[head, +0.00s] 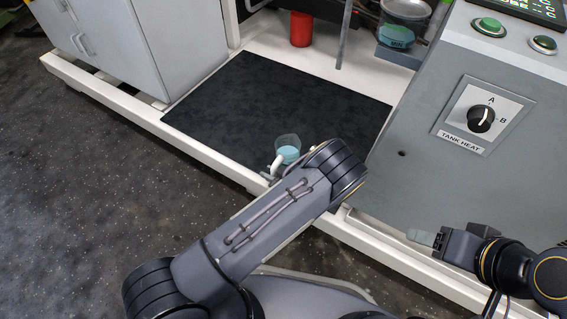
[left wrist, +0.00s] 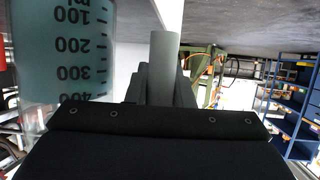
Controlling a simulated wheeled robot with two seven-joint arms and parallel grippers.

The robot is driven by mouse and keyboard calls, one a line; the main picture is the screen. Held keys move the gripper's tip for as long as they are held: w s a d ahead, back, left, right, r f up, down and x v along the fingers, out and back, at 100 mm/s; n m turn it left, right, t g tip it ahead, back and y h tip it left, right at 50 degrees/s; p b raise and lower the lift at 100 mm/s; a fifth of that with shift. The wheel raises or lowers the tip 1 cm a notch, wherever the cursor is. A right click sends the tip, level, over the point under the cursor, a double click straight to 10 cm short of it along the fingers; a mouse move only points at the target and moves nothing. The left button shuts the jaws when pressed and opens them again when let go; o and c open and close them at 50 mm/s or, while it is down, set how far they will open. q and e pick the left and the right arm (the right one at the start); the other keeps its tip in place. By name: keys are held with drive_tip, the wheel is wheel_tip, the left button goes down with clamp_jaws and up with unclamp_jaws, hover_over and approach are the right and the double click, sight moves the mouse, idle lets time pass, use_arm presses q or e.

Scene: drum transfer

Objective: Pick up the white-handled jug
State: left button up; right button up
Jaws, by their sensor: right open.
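The white-handled jug (head: 287,148) is a clear measuring jug with blue liquid. It shows over the front edge of the black mat, partly hidden by my left arm; I cannot tell whether it touches the mat. In the left wrist view its marked wall (left wrist: 75,55) fills the left side. My left gripper (left wrist: 164,88) has a finger close against each side of the white handle (left wrist: 164,58) and appears shut on it. In the head view my left gripper is mostly hidden behind my arm. My right gripper (head: 430,239) is open and empty, in front of the control cabinet.
The black mat (head: 250,100) is otherwise clear. A red cylinder (head: 301,30) stands behind it, and a glass vessel with teal liquid (head: 400,28) is at the back right. The grey control cabinet (head: 420,185) bounds the right side; a grey cupboard (head: 165,45) stands left.

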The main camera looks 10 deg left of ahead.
sight(274, 170)
use_arm(q)
clamp_jaws()
drive_tip(key=shift+r, duration=0.15)
drive_tip(key=s+d+r+p, duration=0.1)
drive_tip(key=r, duration=0.2)
drive_tip(key=s+r+p, duration=0.2)
drive_tip(key=r, duration=0.1)
drive_tip(key=s+d+r+p, duration=0.1)
drive_tip(key=r+p, duration=0.1)
drive_tip(key=r, duration=0.1)
drive_tip(key=shift+s+d+r, duration=0.2)
drive_tip(key=shift+s+d, duration=0.15)
drive_tip(key=s+d+r+p, duration=0.3)
drive_tip(key=s+d, duration=0.1)
drive_tip(key=s, duration=0.3)
drive_tip(key=shift+s+r, duration=0.2)
